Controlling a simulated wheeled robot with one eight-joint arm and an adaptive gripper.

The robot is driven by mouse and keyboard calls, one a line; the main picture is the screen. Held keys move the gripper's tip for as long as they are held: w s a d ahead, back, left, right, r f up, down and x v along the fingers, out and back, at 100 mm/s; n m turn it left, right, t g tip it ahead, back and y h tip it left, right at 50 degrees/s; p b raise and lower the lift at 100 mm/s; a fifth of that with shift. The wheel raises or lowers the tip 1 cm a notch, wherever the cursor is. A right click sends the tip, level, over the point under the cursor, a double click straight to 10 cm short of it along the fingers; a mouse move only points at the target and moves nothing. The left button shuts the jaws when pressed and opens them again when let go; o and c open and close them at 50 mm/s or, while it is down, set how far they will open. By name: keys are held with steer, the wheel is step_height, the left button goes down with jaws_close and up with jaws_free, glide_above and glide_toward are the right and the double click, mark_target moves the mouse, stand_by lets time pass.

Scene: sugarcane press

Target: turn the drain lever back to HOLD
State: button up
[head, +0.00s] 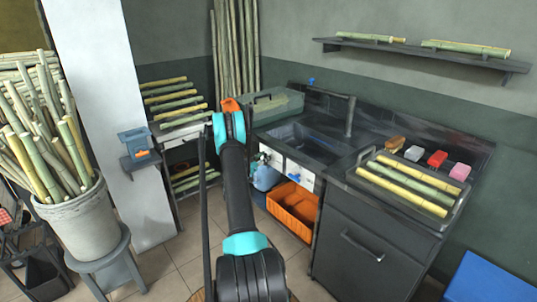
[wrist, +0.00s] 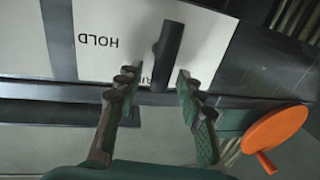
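The drain lever (wrist: 172,42) is a dark bar in the wrist view, standing out over a white label plate (wrist: 100,17). The word HOLD (wrist: 99,42) is printed upside down on the plate, left of the lever. My gripper (wrist: 157,76) is open, with one finger on each side of the lever's near end. Gaps show between the lever and both fingers. In the head view my arm hides the gripper and the lever.
An orange round knob (wrist: 275,138) is right of my gripper in the wrist view. In the head view, the sink (head: 305,145) has an orange crate (head: 293,208) below it. A cane tray (head: 440,225) lies on the counter at right. A cane bucket (head: 85,220) stands at left.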

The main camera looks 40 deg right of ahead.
steer(key=shift+w+d, duration=0.1)
steer(key=shift+d, duration=0.35)
jaws_close()
